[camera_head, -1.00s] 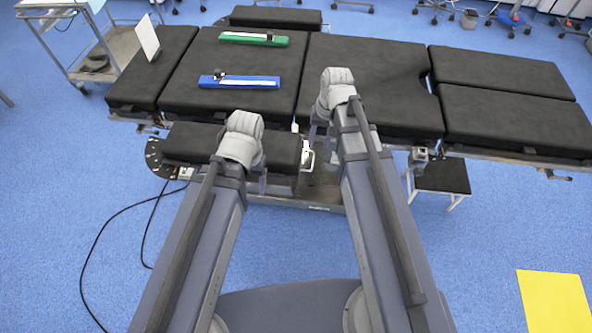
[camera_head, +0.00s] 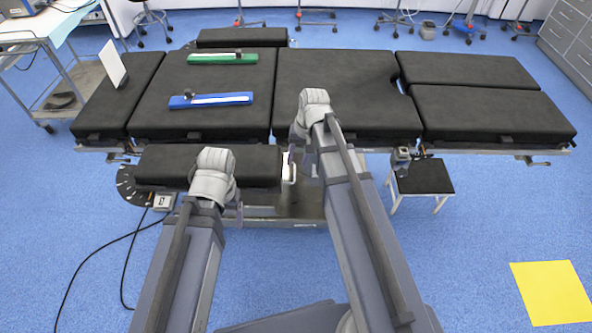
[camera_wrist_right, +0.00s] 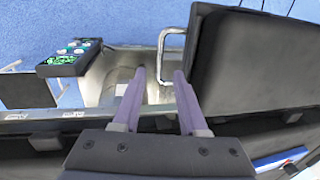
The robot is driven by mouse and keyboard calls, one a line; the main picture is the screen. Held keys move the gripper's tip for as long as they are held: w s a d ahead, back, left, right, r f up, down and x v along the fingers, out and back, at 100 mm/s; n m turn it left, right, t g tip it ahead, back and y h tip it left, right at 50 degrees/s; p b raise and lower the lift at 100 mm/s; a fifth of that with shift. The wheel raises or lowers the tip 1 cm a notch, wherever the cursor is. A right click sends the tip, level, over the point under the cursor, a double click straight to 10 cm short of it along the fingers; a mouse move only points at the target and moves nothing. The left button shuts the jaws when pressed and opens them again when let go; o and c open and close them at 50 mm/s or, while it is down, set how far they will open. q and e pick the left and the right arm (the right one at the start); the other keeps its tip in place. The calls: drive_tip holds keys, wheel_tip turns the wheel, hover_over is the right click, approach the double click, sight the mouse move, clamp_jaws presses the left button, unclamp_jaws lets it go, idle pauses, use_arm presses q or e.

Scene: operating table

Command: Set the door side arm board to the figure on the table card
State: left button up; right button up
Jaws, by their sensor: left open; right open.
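The near arm board (camera_head: 262,166) is a black pad beside the operating table (camera_head: 205,122), with a dark dial scale (camera_head: 133,188) at its left end. I cannot tell whether it is the door side one. Another arm board (camera_head: 242,38) is on the far side. A white card (camera_head: 112,64) stands on the table at left; its figure is unreadable. My left gripper (camera_head: 212,185) is over the near board, its fingertips hidden. My right gripper (camera_head: 305,130) is at the table's near edge. Its fingers are apart and empty in the right wrist view (camera_wrist_right: 157,88), near a metal loop handle (camera_wrist_right: 172,52).
A green bar (camera_head: 223,59) and a blue bar (camera_head: 211,100) lie on the table. A control box with green lights (camera_wrist_right: 75,57) is beside the right gripper. A small step stool (camera_head: 422,176), a trolley (camera_head: 75,90) and floor cables (camera_head: 90,268) are nearby.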

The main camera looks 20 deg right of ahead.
drive_tip(key=shift+w+a+f+b, duration=0.1)
drive_tip(key=shift+a+f+b, duration=0.1)
drive_tip(key=shift+f+b, duration=1)
use_arm(q)
wheel_tip(320, 180, down, 3)
drive_tip(key=shift+r+p, duration=0.1)
drive_tip(key=shift+p, duration=0.25)
use_arm(e)
drive_tip(key=shift+f, duration=0.2)
drive_tip(key=shift+c, duration=0.4)
clamp_jaws()
